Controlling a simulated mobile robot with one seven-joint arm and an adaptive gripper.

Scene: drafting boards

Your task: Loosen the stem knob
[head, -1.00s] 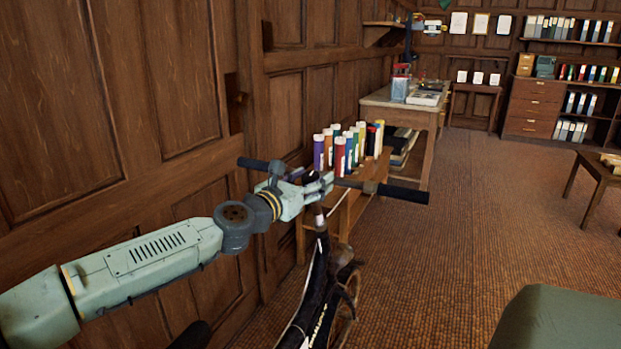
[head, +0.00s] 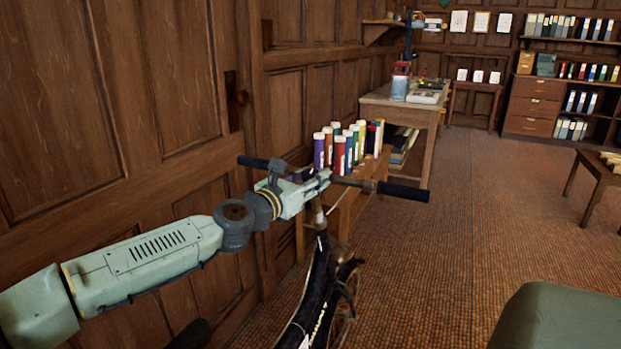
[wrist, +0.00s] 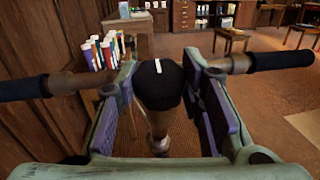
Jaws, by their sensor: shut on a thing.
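The stem knob (wrist: 160,87) is a black faceted cap with a white mark, on top of the bicycle's stem (wrist: 158,134) in the wrist view. The mark points almost straight away from me. My gripper (wrist: 162,92) is shut on the knob, with a purple-padded finger on each side. In the head view, my gripper (head: 318,179) is at the middle of the handlebar (head: 358,184) and hides the knob. The handlebar's black grips (head: 403,191) stick out to both sides.
A wooden bench (head: 352,210) with several coloured tubes (head: 340,152) stands just behind the bicycle. The panelled wall (head: 170,80) is close on the left. A desk (head: 432,115) stands farther back. Carpeted floor is open to the right.

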